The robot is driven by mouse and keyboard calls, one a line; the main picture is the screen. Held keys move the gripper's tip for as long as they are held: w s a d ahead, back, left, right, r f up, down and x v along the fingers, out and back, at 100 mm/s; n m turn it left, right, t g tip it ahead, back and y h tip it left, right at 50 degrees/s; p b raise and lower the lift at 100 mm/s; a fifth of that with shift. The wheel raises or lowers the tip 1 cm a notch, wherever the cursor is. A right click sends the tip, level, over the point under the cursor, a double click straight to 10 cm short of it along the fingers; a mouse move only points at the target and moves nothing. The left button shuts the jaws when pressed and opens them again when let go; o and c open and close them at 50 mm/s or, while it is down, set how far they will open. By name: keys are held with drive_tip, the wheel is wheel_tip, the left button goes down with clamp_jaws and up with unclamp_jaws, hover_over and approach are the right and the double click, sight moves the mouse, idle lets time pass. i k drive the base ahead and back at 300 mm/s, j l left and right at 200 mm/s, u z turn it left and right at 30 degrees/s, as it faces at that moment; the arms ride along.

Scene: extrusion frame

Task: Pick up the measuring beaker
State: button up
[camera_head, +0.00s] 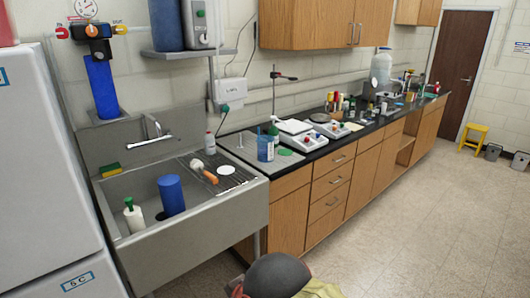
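The likely measuring beaker (265,149) is a clear vessel with blue on its side. It stands upright on the grey board at the near left end of the black counter, just right of the sink. A green item shows at its rim; I cannot tell whether it is inside or behind. My gripper is not in view. A dark rounded part, which may belong to my arm, shows at the bottom edge, well in front of the counter and far from the beaker.
The steel sink (205,226) holds a blue cylinder (171,195) and a green-topped bottle (133,216). White hotplates (302,138) stand right of the beaker. A tall white cabinet (45,180) blocks the left. The floor (410,215) before the counter is clear.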

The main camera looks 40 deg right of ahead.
sight(266, 144)
drive_tip(key=i+l, duration=0.1)
drive_tip(key=l, duration=0.35)
drive_tip(key=i+l, duration=0.15)
drive_tip(key=l, duration=0.25)
drive_tip(key=i+l, duration=0.1)
drive_tip(key=l, duration=0.35)
drive_tip(key=i+l, duration=0.1)
drive_tip(key=l, duration=0.3)
drive_tip(key=i+l, duration=0.15)
drive_tip(key=l, duration=0.3)
drive_tip(key=i+l, duration=0.1)
drive_tip(key=l, duration=0.3)
drive_tip(key=i+l, duration=0.15)
drive_tip(key=l, duration=0.3)
drive_tip(key=i+l, duration=0.1)
drive_tip(key=l, duration=0.3)
